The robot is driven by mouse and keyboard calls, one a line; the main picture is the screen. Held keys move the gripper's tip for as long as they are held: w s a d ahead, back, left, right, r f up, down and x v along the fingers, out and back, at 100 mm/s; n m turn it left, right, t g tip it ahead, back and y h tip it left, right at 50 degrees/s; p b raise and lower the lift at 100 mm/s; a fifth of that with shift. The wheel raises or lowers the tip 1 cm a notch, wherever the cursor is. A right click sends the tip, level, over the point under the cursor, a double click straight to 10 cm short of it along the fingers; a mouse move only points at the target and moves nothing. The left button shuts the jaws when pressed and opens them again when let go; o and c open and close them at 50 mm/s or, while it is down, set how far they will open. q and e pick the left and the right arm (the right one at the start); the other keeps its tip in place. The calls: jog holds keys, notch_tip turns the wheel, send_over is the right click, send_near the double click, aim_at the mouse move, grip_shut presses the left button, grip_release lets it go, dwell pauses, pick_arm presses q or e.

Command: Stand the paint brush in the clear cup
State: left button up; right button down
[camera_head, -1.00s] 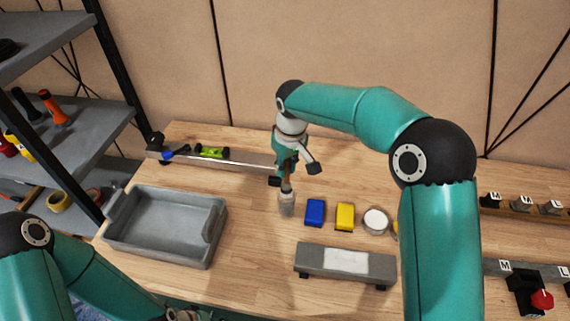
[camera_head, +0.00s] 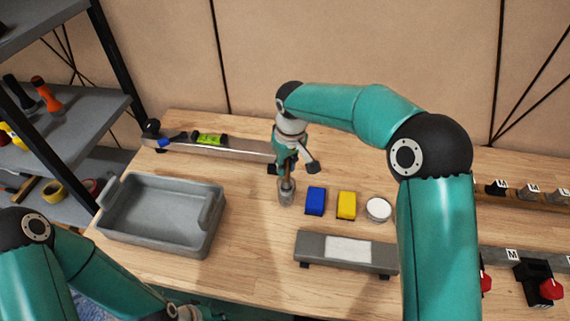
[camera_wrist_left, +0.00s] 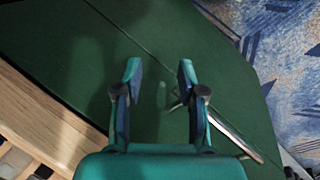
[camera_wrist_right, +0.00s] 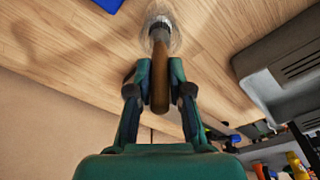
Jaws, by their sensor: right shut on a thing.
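The clear cup (camera_head: 287,197) stands on the wooden bench, left of the blue block. The paint brush (camera_wrist_right: 160,95) has a brown handle and a grey head end. My right gripper (camera_wrist_right: 158,68) is shut on its handle, above the cup. The brush points down, with its head end inside the cup's rim in the right wrist view; the cup (camera_wrist_right: 158,24) shows there at the top. Whether the head end touches the cup's bottom is unclear. My left gripper (camera_wrist_left: 159,68) is open and empty, above a dark green surface.
A blue block (camera_head: 315,201), a yellow block (camera_head: 346,205) and a round white-topped container (camera_head: 378,209) stand right of the cup. A grey tray (camera_head: 150,243) lies left. A grey bar (camera_head: 318,250) is in front, a long metal level (camera_head: 235,150) behind.

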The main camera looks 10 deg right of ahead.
jog(key=c, duration=1)
grip_release()
notch_tip(320, 180, up, 12)
jog(key=s, duration=0.1)
jog(key=shift+s+d, duration=0.15)
jog(key=shift+d, duration=0.1)
jog(key=shift+f, duration=0.15)
